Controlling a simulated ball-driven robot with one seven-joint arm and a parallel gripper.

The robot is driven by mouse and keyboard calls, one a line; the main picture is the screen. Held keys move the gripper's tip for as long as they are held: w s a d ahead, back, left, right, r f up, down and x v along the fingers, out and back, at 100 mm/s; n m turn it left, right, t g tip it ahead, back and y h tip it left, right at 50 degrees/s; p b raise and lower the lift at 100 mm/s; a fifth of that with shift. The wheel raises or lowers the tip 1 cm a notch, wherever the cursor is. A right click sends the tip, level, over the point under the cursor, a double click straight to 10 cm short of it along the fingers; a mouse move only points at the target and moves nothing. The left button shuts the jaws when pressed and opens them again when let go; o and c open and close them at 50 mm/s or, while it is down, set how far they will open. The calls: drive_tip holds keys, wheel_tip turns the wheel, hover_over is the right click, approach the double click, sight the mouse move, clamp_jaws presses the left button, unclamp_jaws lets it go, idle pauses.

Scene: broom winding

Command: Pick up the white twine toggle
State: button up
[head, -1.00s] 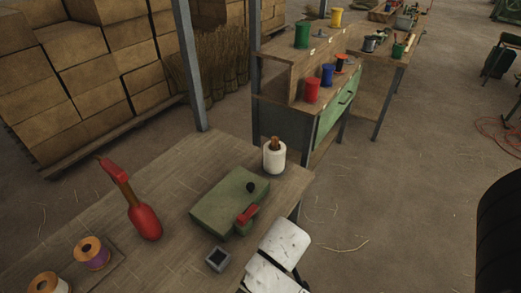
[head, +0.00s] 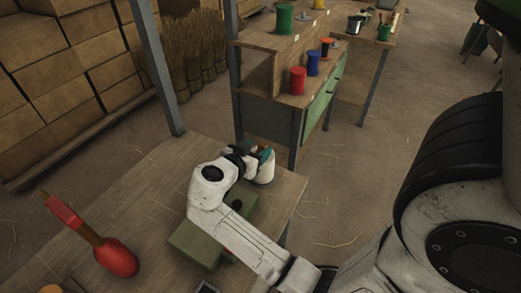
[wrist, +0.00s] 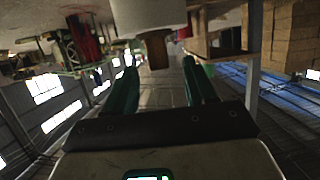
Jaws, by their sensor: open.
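The white twine toggle is a white cylinder with a brown wooden piece at its top, standing at the far right corner of the near table. In the head view its white body (head: 263,174) shows just beyond and below my gripper (head: 262,154), which hides the top. The wrist view is upside down; there the white cylinder (wrist: 150,13) hangs from the top edge with its brown piece pointing down. My gripper (wrist: 160,65) is open, its green fingers to either side of the brown piece's end. I cannot tell whether they touch it.
A green block (head: 200,246) lies on the near table (head: 150,200) under my arm. A red bulb-shaped tool (head: 118,259) lies to its left. A metal post (head: 160,70) rises behind the table. A shelf bench with red (head: 297,80) and green cans stands behind.

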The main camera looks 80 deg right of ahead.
sight(261, 145)
drive_tip(key=p+x, duration=0.1)
drive_tip(key=x, duration=0.3)
drive_tip(key=shift+s+d+r+p, duration=0.1)
drive_tip(key=shift+d+p, duration=0.25)
drive_tip(key=shift+p, duration=0.05)
drive_tip(key=shift+s+d+f, duration=0.1)
drive_tip(key=shift+d+f, duration=0.15)
drive_tip(key=shift+d, duration=0.2)
drive_tip(key=shift+c, duration=0.4)
clamp_jaws()
drive_tip(key=shift+r, duration=0.1)
